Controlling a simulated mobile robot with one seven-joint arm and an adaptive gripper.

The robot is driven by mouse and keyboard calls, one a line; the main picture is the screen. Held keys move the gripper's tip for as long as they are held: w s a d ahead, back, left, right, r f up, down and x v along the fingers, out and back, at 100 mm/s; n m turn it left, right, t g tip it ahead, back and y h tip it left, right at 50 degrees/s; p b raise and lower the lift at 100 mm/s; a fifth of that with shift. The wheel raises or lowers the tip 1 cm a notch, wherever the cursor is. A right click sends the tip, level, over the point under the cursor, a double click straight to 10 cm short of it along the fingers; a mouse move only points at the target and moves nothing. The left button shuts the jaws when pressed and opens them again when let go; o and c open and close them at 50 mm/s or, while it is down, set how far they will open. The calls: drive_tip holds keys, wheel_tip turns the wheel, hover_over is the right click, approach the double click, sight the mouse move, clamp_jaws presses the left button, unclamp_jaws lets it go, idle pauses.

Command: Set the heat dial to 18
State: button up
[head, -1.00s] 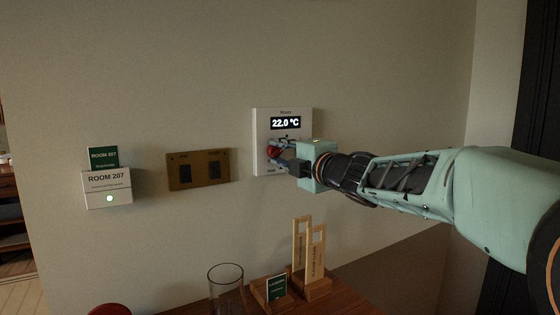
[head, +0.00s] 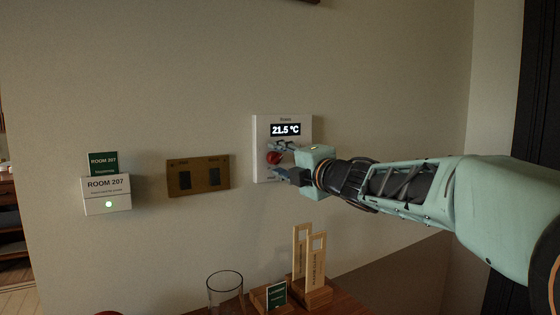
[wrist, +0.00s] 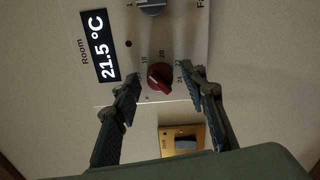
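The white thermostat (head: 261,126) hangs on the wall, and its display (head: 285,129) reads 21.5 °C; the wrist view shows the same reading (wrist: 100,46). The red heat dial (wrist: 160,78) sits below the display, with scale numbers such as 18, 20, 22 and 24 around it. The dial (head: 273,158) is partly hidden by the fingers in the head view. My gripper (wrist: 163,74) is open, with one finger on each side of the dial and visible gaps to it. In the head view my gripper (head: 280,160) is at the thermostat's front.
A grey knob (wrist: 151,7) sits on the same panel. A brass switch plate (head: 198,176) and a Room 207 box (head: 106,196) are on the wall to the left. Below, a glass (head: 225,294), wooden door hangers (head: 309,262) and a small green sign (head: 276,295) stand on a wooden surface.

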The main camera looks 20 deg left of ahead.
drive_tip(key=v, duration=0.7)
drive_tip(key=shift+s+d, duration=0.15)
drive_tip(key=shift+s, duration=0.05)
idle(0.3)
